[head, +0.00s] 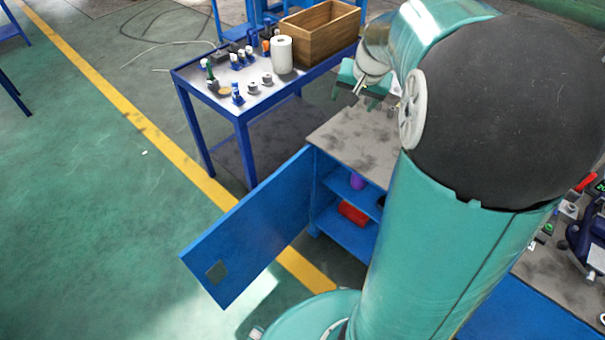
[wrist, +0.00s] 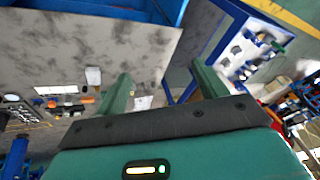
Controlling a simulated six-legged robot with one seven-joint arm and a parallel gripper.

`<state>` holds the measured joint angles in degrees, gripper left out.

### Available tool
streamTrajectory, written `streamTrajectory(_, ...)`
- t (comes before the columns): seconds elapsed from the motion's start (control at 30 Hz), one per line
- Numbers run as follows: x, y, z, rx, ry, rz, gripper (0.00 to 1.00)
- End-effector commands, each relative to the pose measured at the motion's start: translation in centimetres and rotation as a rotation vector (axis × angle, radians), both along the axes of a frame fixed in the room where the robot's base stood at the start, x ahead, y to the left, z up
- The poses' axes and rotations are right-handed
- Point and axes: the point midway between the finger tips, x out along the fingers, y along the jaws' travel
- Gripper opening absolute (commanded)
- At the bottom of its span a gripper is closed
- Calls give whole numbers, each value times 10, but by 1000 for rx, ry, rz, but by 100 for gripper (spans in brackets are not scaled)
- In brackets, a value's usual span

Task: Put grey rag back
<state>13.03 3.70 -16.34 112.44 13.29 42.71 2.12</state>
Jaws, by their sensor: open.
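I cannot pick out a grey rag in either view. My gripper (head: 362,86) is above the grey top of the blue cabinet (head: 240,232), partly covered by my own arm in the head view. In the wrist view my gripper (wrist: 163,84) shows two green fingers spread apart, with nothing held between them. The cabinet's door stands open. Its shelves hold a purple item (head: 357,181) and a red roll-shaped item (head: 353,213). My arm hides the cabinet's right part.
A blue-framed table (head: 243,112) behind carries a wooden crate (head: 318,38), a white roll (head: 281,54) and several small items. A cluttered bench lies at the right. The open door juts over the floor at front left. Green floor at left is clear.

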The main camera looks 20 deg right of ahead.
Motion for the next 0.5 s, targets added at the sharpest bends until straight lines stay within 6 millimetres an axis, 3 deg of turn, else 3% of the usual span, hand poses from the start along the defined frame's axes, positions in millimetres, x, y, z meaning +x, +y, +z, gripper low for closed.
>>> streamTrajectory(0.03,-10,24,13,-2,-14,50,71)
streamTrajectory(0.2,-51,97,40,-27,-33,217,71)
streamTrajectory(0.5,-143,192,54,-138,-58,494,71)
